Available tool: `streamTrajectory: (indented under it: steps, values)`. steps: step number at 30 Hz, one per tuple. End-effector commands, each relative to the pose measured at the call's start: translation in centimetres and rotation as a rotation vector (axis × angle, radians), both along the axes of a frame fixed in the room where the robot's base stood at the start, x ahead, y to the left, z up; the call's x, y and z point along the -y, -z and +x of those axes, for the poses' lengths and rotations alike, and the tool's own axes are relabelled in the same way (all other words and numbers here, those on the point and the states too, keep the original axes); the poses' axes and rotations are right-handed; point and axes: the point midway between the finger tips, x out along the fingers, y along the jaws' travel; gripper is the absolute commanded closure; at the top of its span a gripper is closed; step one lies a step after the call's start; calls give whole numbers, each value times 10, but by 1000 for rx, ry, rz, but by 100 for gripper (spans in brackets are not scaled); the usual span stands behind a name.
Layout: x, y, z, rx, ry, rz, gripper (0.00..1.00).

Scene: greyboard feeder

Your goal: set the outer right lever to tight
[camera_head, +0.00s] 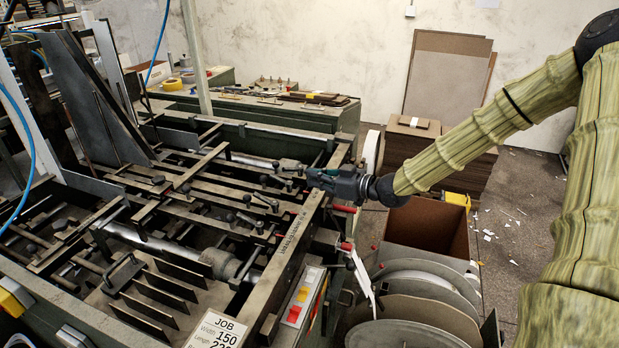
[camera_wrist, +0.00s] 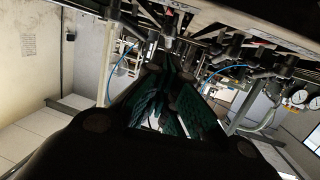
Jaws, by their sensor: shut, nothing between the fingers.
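Several dark clamp levers with round knobs sit on the bars of the machine in the head view. One lever (camera_head: 288,167) is at the far right end of the bars, just left of my gripper (camera_head: 312,177). Other levers (camera_head: 262,201) stand nearer the camera. I cannot tell for sure which is the outer right lever, nor read its setting. My gripper is shut and empty, pointing left over the machine's right side rail. In the wrist view its green fingers (camera_wrist: 167,72) point toward dark metal parts; contact is not clear.
The machine's right rail (camera_head: 290,245) runs below my gripper. Red-tipped handles (camera_head: 346,246) and a button panel (camera_head: 298,297) are on its near right side. An open cardboard box (camera_head: 425,232) and large grey discs (camera_head: 428,287) stand to the right.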

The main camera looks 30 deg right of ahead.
Motion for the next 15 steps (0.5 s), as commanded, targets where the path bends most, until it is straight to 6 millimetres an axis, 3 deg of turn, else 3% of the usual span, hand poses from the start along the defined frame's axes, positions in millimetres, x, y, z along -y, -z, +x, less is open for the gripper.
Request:
streamTrajectory:
  steps: [6,15]
  values:
    - [4,-3,-20,1,0,1,100]
    - [7,-7,-35,1,-1,1,100]
